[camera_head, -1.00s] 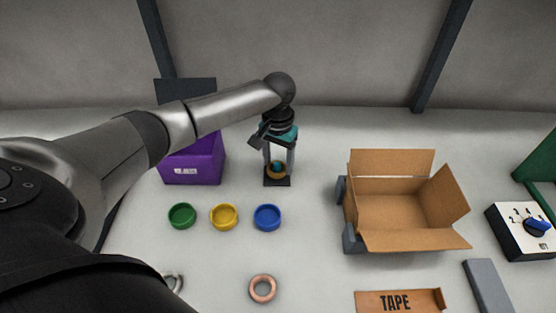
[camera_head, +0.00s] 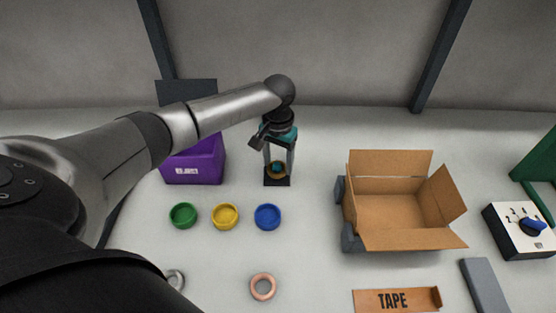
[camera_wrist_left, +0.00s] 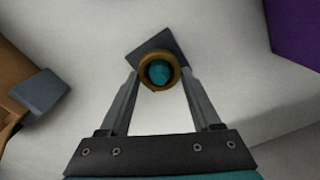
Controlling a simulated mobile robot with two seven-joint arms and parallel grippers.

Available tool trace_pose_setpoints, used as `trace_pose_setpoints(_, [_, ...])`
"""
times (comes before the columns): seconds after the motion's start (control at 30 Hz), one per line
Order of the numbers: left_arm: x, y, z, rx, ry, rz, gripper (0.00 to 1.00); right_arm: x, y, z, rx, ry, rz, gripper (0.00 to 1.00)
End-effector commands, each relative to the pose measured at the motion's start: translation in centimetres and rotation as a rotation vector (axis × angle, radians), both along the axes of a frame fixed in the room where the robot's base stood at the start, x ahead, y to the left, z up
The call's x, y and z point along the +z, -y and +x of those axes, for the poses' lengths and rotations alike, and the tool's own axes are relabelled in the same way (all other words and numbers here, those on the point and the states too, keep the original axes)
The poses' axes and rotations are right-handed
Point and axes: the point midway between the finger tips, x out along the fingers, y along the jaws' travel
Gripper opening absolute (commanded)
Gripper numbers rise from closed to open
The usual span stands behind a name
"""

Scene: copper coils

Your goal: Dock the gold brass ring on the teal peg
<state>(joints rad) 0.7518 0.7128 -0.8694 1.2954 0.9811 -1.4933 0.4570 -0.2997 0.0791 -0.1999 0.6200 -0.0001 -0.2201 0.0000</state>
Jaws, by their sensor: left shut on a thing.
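The gold brass ring (camera_head: 270,172) is between the fingertips of my left gripper (camera_head: 278,170), which is shut on it. The teal peg (camera_head: 278,168) shows inside the ring's hole, above a dark square base. In the left wrist view the ring (camera_wrist_left: 145,78) encircles the peg's top (camera_wrist_left: 159,72), with the left gripper's fingertips (camera_wrist_left: 159,74) on either side. How far down the peg the ring sits, I cannot tell. My right gripper is not in view.
A purple box (camera_head: 194,162) stands left of the peg. Green (camera_head: 183,215), yellow (camera_head: 225,216) and blue (camera_head: 268,217) dishes lie in front. A copper ring (camera_head: 262,286) and a partly hidden silver ring (camera_head: 177,279) lie nearer. An open carton (camera_head: 395,212) stands right.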

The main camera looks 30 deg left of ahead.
Motion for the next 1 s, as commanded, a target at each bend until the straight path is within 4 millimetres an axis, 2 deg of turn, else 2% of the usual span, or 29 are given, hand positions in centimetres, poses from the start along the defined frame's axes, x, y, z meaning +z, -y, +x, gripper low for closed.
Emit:
trace_pose_setpoints(0.67, [-1.1,0.0,0.0,0.001,0.000,-0.001,0.00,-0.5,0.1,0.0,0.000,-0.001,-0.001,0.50])
trace_pose_setpoints(0.7, [-1.2,0.0,0.0,0.001,0.000,-0.001,0.66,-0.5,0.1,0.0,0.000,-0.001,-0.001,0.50])
trace_pose_setpoints(0.8, [-1.1,0.0,0.0,0.000,0.001,0.000,0.77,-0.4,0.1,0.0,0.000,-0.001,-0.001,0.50])
trace_pose_setpoints(1.0, [-1.2,0.0,0.0,0.000,-0.001,0.000,0.77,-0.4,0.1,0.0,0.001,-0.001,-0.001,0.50])
